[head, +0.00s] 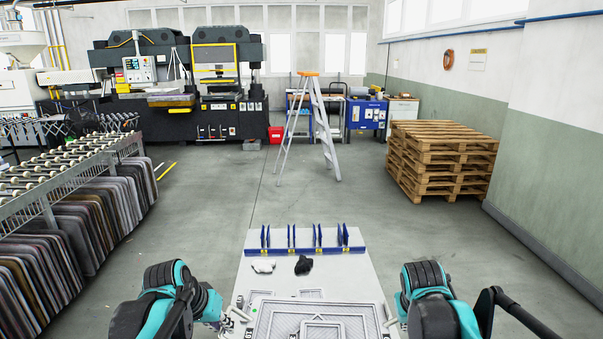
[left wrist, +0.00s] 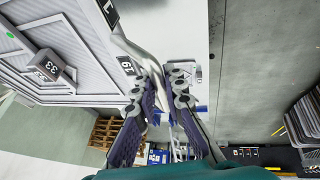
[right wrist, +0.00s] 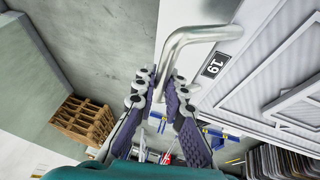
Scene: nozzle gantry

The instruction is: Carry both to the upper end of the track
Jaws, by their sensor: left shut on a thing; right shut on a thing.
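A white board (head: 355,268) carries a grey framed panel (head: 262,318) at its near end. My left gripper (left wrist: 160,78) is shut on a pale metal bar handle (left wrist: 135,45) at the panel's left side, beside a black number tag. In the head view both grippers flank the panel at the bottom. Fingertips are partly hidden there, and I cannot make out a track.
A blue rack with upright dividers (head: 305,248) spans the board's far end. A white item (head: 263,268) and a black item (head: 303,266) lie before it. A roller conveyor (head: 60,175) is left, a stepladder (head: 318,130) ahead, pallets (head: 440,160) right. Floor around the board is clear.

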